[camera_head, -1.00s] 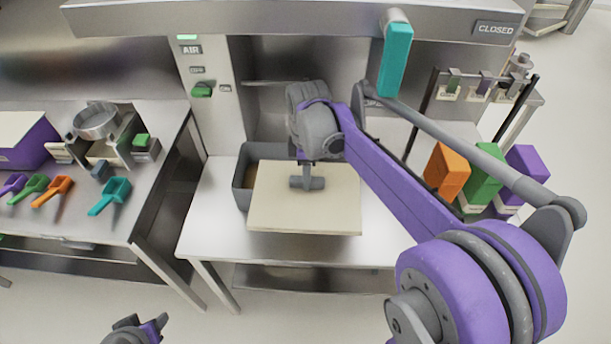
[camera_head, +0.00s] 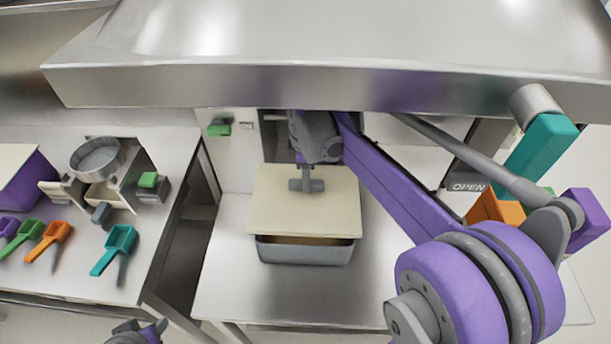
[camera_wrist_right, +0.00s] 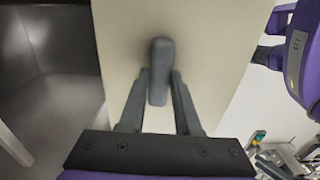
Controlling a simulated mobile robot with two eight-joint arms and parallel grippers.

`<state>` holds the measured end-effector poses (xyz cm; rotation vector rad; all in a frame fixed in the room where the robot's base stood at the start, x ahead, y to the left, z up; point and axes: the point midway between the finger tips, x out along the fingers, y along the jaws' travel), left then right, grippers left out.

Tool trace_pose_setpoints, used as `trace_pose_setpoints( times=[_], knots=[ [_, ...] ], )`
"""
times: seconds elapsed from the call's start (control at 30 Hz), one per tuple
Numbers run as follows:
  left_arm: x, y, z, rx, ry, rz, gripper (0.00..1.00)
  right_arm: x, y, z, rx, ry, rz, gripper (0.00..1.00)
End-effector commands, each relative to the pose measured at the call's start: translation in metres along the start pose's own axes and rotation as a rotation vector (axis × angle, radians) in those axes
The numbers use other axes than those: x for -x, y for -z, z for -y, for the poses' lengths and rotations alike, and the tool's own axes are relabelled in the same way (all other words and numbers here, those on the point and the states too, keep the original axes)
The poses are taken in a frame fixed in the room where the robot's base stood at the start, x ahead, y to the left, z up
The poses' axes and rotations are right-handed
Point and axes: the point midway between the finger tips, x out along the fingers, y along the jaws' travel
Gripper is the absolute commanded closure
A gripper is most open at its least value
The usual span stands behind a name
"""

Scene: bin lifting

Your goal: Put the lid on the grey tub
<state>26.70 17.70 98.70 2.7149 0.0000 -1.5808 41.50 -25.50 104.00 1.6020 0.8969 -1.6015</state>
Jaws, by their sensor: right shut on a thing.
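The lid (camera_head: 275,212) is a flat cream board with a grey handle (camera_head: 306,186) on top. My right gripper (camera_head: 306,174) is shut on the handle; in the right wrist view its fingers (camera_wrist_right: 160,82) flank the handle (camera_wrist_right: 161,55). The grey tub (camera_head: 305,255) stands on the metal table, below the lid. Its front wall and a strip of its tan inside show past the lid's front edge; the lid hides the rest. The lid appears apart from the tub's front rim. My left gripper (camera_head: 142,334) is at the bottom left edge, partly cut off, its fingers unclear.
A big metal hood (camera_head: 300,60) with a teal handle (camera_head: 540,150) overhangs the table's back. The bare table (camera_head: 255,300) is free in front of the tub. A left bench holds coloured scoops (camera_head: 118,245) and a round sieve (camera_head: 97,158). An orange block (camera_head: 490,208) stands at right.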

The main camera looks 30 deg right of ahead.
Motion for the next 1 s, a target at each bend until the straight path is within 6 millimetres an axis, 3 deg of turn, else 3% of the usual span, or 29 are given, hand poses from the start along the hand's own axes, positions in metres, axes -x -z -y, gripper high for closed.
trace_pose_setpoints(
  times=[0.5, 1.0],
  knots=[
    [-0.023, -0.030, 0.000, 0.000, 0.000, 0.029, 0.50, -0.048, 0.000, 0.001, 0.000, 0.001, 0.001, 1.00],
    [-0.024, -0.032, 0.000, 0.000, 0.000, 0.031, 0.50, -0.051, 0.000, 0.000, 0.000, 0.000, 0.000, 1.00]
  ],
)
